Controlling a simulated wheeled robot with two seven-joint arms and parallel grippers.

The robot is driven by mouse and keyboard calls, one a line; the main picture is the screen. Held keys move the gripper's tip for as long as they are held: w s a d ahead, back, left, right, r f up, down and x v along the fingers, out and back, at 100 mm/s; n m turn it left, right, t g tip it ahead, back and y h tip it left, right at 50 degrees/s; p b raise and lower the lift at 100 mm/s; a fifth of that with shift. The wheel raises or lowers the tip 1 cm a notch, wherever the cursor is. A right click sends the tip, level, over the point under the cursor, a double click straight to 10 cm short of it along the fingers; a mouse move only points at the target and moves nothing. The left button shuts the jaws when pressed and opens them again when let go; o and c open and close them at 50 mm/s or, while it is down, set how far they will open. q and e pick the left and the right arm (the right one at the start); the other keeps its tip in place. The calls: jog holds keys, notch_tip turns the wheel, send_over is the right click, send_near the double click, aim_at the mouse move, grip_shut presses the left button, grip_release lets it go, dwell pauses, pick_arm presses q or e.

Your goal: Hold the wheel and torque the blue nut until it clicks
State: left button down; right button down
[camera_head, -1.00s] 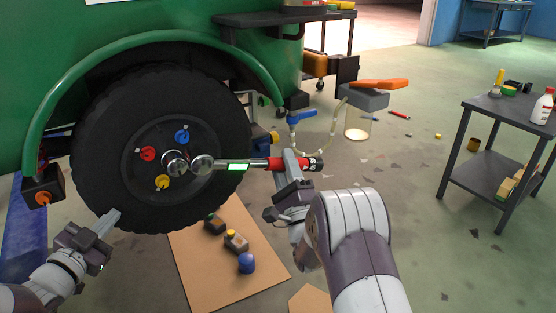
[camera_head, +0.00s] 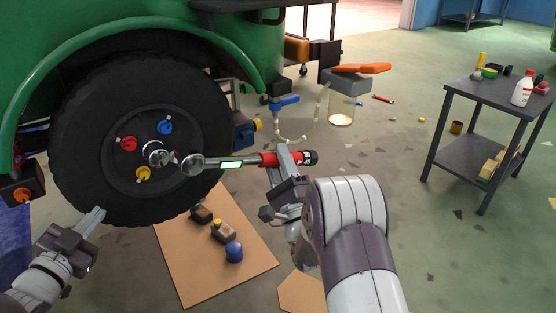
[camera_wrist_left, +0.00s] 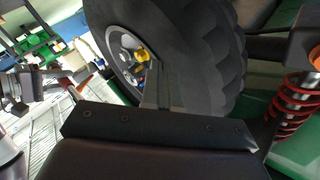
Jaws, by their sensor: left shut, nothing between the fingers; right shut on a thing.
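The black-tyred wheel (camera_head: 100,185) stands under the green fender; the left wrist view shows its tread close up (camera_wrist_left: 205,60). Its hub carries a blue nut (camera_head: 165,127), a red nut (camera_head: 128,143) and a yellow nut (camera_head: 143,173). My left gripper (camera_head: 98,216) is shut and empty at the wheel's lower left edge; whether it touches the tyre I cannot tell. My right gripper (camera_head: 287,160) is shut on the red and black handle of the torque wrench (camera_head: 232,164). The wrench lies roughly level, its head in front of the hub, below the blue nut.
A cardboard sheet (camera_head: 190,275) with several small parts and a blue cap lies on the floor below the wheel. A grey side table (camera_head: 465,95) stands at the right. A grey box with an orange handle (camera_head: 348,80) is behind the wrench. Floor between is mostly clear.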

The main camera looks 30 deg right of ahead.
pick_arm(q)
jog(key=s, duration=0.5)
jog(key=shift+s+d+f, duration=0.15)
jog(key=shift+s+d, duration=0.05)
jog(key=shift+s, duration=0.15)
